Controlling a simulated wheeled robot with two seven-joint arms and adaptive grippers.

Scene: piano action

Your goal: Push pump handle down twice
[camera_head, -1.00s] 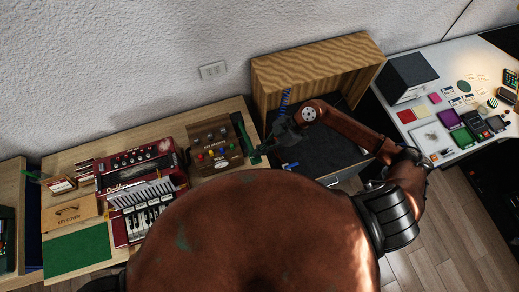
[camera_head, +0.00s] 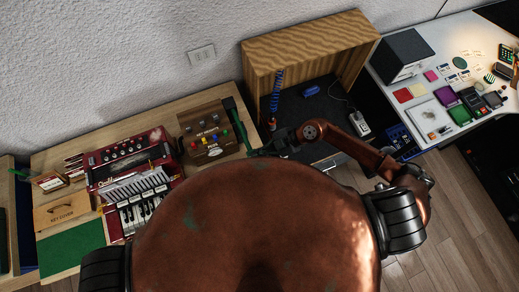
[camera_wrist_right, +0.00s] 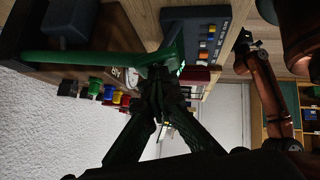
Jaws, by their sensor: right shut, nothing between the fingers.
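A green bar (camera_head: 240,124), which looks like the pump handle, runs along the right side of the wooden box with colored knobs in the head view. In the right wrist view the green bar (camera_wrist_right: 95,58) crosses the upper left, with an upright green part beside the fingertips. My right gripper (camera_head: 256,152) is shut and empty at the bar's near end. Its fingertips (camera_wrist_right: 157,76) overlap the green part in the right wrist view; I cannot tell whether they touch. My left gripper is out of view.
The wooden knob box (camera_head: 207,136) stands beside a red accordion-like instrument (camera_head: 128,165). A wooden open-fronted box (camera_head: 262,62) stands behind my right arm, with a blue coiled cord (camera_head: 276,92). A white table (camera_head: 425,98) holds small items at right.

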